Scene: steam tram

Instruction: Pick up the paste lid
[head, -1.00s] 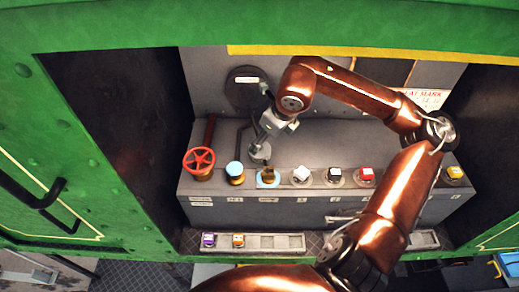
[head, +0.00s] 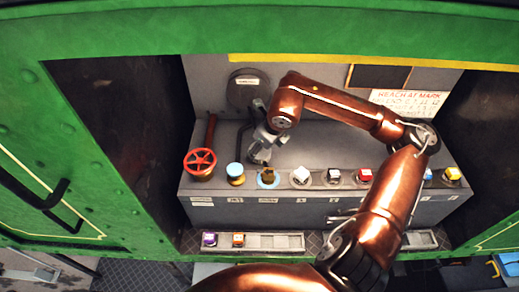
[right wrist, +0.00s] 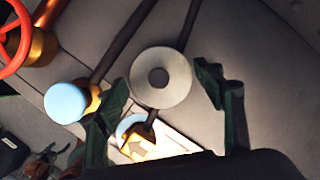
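A round grey disc with a dark centre, which I take for the paste lid (right wrist: 176,82), is on the grey console top in the right wrist view. My right gripper (right wrist: 163,80) is open, with one dark finger on each side of the disc; I cannot tell whether they touch it. In the head view my right gripper (head: 262,152) points down at the console, behind the row of fittings, and mostly hides the disc. My left gripper is not in view.
A red handwheel (head: 200,162) and a blue-topped brass fitting (head: 235,172) stand left of the gripper. A brass arrow piece (right wrist: 138,146) on a blue ring sits close in front. White, black and red-topped pieces line the edge to the right. A tray (head: 275,242) lies below.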

